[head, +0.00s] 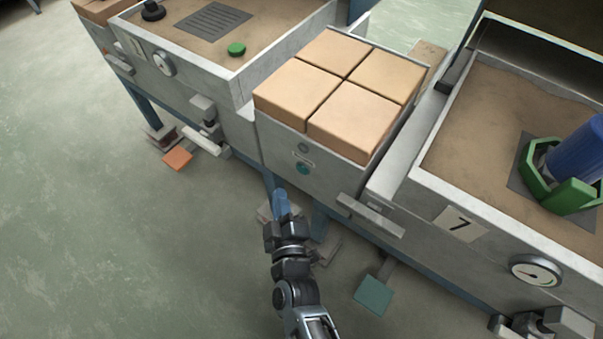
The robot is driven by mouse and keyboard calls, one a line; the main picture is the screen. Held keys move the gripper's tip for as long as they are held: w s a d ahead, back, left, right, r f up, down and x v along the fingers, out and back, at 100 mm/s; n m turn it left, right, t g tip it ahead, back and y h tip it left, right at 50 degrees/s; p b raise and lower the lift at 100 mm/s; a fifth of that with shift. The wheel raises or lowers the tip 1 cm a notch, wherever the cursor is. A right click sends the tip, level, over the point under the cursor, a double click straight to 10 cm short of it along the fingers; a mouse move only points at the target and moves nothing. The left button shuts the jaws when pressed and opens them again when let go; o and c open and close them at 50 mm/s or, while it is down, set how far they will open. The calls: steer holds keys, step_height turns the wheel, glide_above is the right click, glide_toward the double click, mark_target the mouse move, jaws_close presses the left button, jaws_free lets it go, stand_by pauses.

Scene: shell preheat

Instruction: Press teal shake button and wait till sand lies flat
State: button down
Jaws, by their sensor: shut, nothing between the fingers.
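Sand (485,115) fills the right bin marked 7, with an uneven surface toward the back. Sand (190,45) also shows in the left bin, looking fairly even.
Tan blocks (325,85) cover the middle unit's top. The right bin holds a green collar (560,195) around a blue cylinder (578,152). A teal pedal (373,295) and an orange pedal (178,158) stick out near the floor. A handle (370,215) juts out. Open floor (90,230) lies left.

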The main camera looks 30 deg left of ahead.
mark_target(302, 169)
steer(key=shift+w+d+b, duration=0.2)
steer(key=shift+w+b, duration=1.5)
steer(key=shift+w, duration=0.8)
steer(key=shift+w, duration=0.15)
steer(key=shift+w, duration=0.25)
steer(key=shift+w+d+b, duration=0.1)
steer(key=shift+w+b, duration=0.3)
steer(key=shift+b, duration=0.25)
stand_by(0.7)
steer(key=shift+s+p, duration=0.85)
steer(key=shift+p, duration=0.3)
